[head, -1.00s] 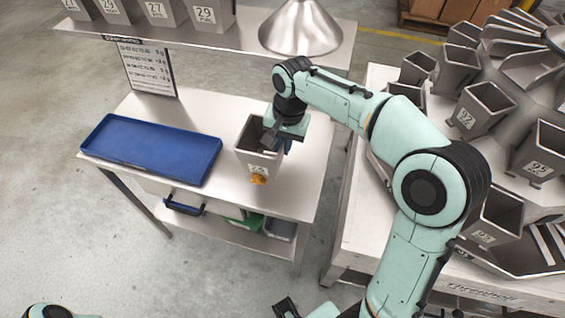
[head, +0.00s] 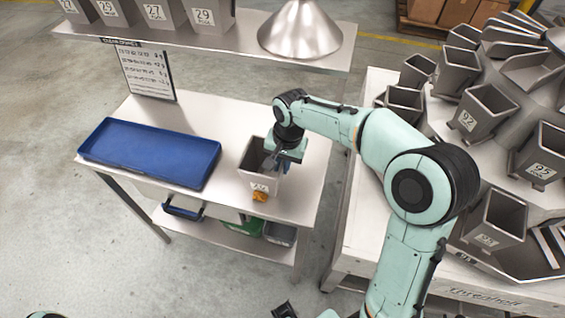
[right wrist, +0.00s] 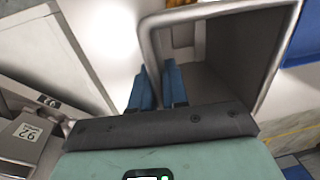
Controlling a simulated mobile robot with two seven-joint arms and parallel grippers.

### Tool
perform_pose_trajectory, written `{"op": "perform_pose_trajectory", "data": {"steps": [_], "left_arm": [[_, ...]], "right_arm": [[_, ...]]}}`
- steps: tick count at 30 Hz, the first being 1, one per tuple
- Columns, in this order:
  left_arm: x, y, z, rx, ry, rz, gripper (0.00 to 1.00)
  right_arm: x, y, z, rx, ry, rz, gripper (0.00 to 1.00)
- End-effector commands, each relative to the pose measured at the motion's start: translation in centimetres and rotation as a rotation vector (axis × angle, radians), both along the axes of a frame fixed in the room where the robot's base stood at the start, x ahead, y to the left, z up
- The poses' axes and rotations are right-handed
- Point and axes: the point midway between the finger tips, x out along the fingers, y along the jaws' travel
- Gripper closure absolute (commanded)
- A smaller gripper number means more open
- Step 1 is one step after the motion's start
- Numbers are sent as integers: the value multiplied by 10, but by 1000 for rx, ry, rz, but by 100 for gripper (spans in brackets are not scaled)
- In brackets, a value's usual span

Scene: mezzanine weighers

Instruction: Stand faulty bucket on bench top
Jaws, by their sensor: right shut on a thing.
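The faulty bucket (head: 246,160) is a grey metal hopper with a pale label and an orange tag (head: 260,196) low on its front. It is roughly upright, mouth up, over the right part of the steel bench top (head: 213,210), near its front edge. I cannot tell whether its base touches the surface. My right gripper (head: 279,166) is at its right rim, shut on its wall. The right wrist view shows the blue fingers (right wrist: 158,88) at the rim, with the dark inside of the bucket (right wrist: 228,50) beside them. My left gripper is not clearly visible.
A blue tray (head: 150,153) fills the bench's left part. A shelf (head: 236,40) with numbered buckets and a steel cone (head: 300,30) is behind. A sign (head: 147,68) stands under it. The weigher with many buckets (head: 485,110) is at right. Green and grey bins sit below.

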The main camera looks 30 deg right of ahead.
Motion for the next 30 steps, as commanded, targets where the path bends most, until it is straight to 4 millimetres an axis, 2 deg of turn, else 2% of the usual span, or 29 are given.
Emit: {"op": "perform_pose_trajectory", "data": {"steps": [1, 3, 14, 17, 24, 30], "left_arm": [[0, 0, -1, 0, 0, 0, 57], [0, 0, 0, 0, 0, 0, 57], [1, 0, 3, 0, -1, 0, 57], [2, 0, 4, 0, -2, 0, 57], [5, 0, 13, 0, -7, 0, 57], [9, 0, 20, 0, -10, 0, 57]], "right_arm": [[0, 0, -1, 0, 1, 0, 76], [0, 0, -1, 0, 1, 0, 60], [0, 0, 6, 0, -1, 0, 60], [0, -1, 19, 0, -4, 0, 60], [-4, -4, 71, 0, -5, -1, 60], [-7, -6, 106, 0, -3, 0, 60]]}}
